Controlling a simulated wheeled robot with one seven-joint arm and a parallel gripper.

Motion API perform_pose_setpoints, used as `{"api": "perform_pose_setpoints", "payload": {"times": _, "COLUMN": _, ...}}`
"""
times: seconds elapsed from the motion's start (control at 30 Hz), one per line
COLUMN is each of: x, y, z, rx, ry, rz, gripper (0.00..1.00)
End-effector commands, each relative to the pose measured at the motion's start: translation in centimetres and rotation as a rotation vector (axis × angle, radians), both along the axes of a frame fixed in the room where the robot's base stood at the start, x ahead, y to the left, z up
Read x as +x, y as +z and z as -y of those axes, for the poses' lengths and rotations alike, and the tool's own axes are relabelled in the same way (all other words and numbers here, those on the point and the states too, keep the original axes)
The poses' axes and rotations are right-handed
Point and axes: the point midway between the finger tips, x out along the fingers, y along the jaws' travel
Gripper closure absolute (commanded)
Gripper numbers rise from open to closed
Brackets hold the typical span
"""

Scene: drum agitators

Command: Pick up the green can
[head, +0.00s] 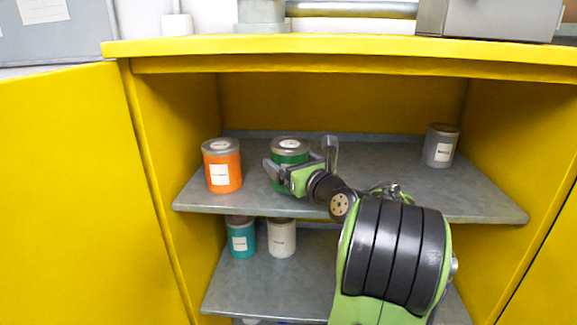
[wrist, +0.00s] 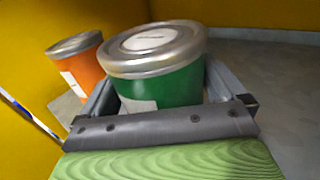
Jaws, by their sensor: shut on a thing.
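The green can (head: 290,149) stands on the upper shelf of the yellow cabinet, right of the orange can. It has a silver lid and a white label. In the wrist view the green can (wrist: 172,85) sits upright between my two fingers. My gripper (head: 300,163) reaches in from the front right and is shut on the green can. The gripper partly hides the can's lower side in the head view, so I cannot tell whether its base touches the shelf.
An orange can (head: 222,165) stands close on the left; it also shows in the wrist view (wrist: 84,70). A grey can (head: 440,146) stands at the far right. Teal (head: 241,238) and white (head: 282,239) cans stand on the lower shelf (head: 262,282). The upper shelf (head: 480,195) is clear at right.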

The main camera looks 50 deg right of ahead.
Motion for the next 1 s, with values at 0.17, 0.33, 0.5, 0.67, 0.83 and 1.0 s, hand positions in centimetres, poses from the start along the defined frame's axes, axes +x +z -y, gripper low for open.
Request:
{"api": "perform_pose_setpoints", "payload": {"times": 0.17, "x": 0.1, "y": 0.2, "z": -0.1, "rx": -0.002, "ry": 0.003, "rz": 0.004, "gripper": 0.52}}
{"api": "perform_pose_setpoints", "payload": {"times": 0.33, "x": 0.1, "y": 0.3, "z": -0.1, "rx": -0.005, "ry": 0.003, "rz": 0.007, "gripper": 0.57}}
{"api": "perform_pose_setpoints", "payload": {"times": 0.5, "x": 0.1, "y": 1.4, "z": -0.2, "rx": -0.010, "ry": 0.005, "rz": 0.007, "gripper": 0.57}}
{"api": "perform_pose_setpoints", "payload": {"times": 0.67, "x": 0.1, "y": 5.2, "z": -0.2, "rx": -0.014, "ry": 0.006, "rz": 0.009, "gripper": 0.57}}
{"api": "perform_pose_setpoints", "payload": {"times": 0.83, "x": 0.0, "y": 8.8, "z": -0.2, "rx": -0.010, "ry": 0.004, "rz": 0.006, "gripper": 0.57}}
{"api": "perform_pose_setpoints", "payload": {"times": 1.0, "x": 0.0, "y": 10.3, "z": -0.2, "rx": -0.006, "ry": 0.003, "rz": 0.006, "gripper": 0.57}}
